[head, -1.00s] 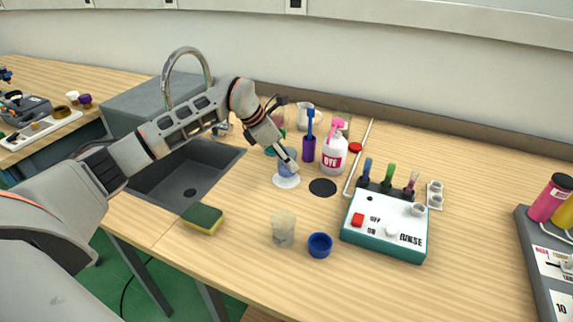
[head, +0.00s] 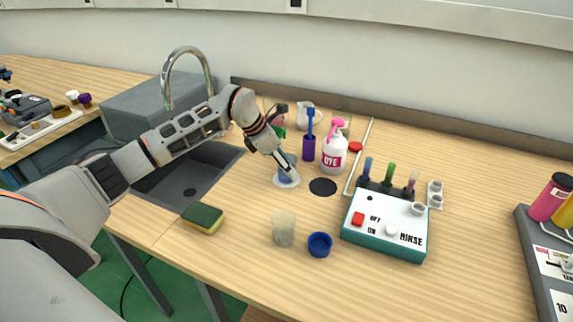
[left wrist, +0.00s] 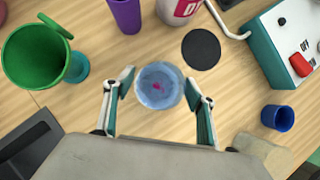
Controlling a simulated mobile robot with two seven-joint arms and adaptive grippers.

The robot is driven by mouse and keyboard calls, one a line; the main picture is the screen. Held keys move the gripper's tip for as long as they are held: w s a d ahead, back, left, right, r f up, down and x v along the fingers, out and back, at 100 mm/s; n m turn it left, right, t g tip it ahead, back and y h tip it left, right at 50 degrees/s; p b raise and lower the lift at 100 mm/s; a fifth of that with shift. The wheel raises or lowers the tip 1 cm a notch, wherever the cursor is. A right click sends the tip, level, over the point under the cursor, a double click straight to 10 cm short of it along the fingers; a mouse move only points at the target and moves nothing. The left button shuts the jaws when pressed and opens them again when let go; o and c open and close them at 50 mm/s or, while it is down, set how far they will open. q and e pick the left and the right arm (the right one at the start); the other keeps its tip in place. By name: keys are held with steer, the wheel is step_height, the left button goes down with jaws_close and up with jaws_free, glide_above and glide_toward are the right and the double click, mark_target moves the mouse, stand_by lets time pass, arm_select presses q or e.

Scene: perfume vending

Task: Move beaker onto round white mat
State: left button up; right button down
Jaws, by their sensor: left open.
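The clear beaker with bluish liquid (left wrist: 159,86) is between the two fingers of my left gripper in the left wrist view, with a small pink spot inside it. My left gripper (left wrist: 160,92) is open, with gaps visible beside the beaker. In the head view, the beaker (head: 285,175) is partly hidden by the gripper (head: 288,170). It appears to stand on the round white mat (head: 284,184), whose near rim shows around its base. The mat is not distinguishable in the left wrist view. My right gripper is out of view.
A black round mat (head: 323,187) lies just right. A frosted cup (head: 283,229) and blue cup (head: 320,245) stand nearer the front. A dye bottle (head: 335,155) and purple holder (head: 309,149) stand behind. The sink (head: 185,180) and sponge (head: 203,218) are left.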

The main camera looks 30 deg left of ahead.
arm_select(q)
steer(key=v, duration=1.2)
steer(key=shift+r, duration=0.1)
